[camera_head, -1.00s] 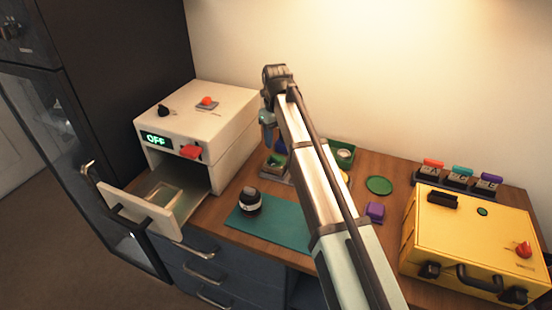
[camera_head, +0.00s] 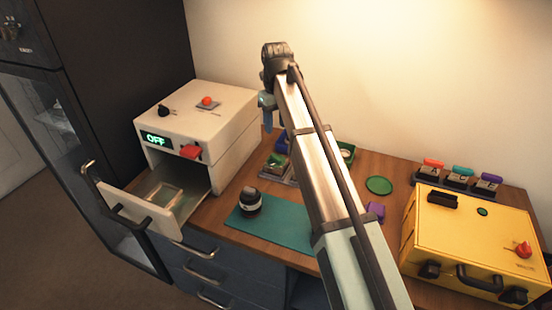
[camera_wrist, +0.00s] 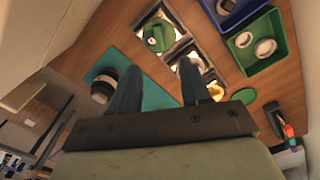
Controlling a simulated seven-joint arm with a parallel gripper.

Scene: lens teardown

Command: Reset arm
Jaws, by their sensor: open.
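My gripper (camera_head: 268,108) is raised above the back of the bench, just right of the white machine, and mostly hidden behind my arm in the head view. In the wrist view its two fingers (camera_wrist: 158,88) are spread apart with nothing between them. A black lens with a pale ring (camera_head: 250,202) stands on the teal mat (camera_head: 278,228), below and apart from my gripper. The lens also shows at the left of the wrist view (camera_wrist: 104,84).
The white machine (camera_head: 212,105) reads OFF, and its front drawer (camera_head: 140,210) stands open. A yellow case (camera_head: 470,240) fills the right end. Green and blue trays (camera_wrist: 262,47), a green disc (camera_head: 379,186) and a purple block (camera_head: 375,211) lie between them.

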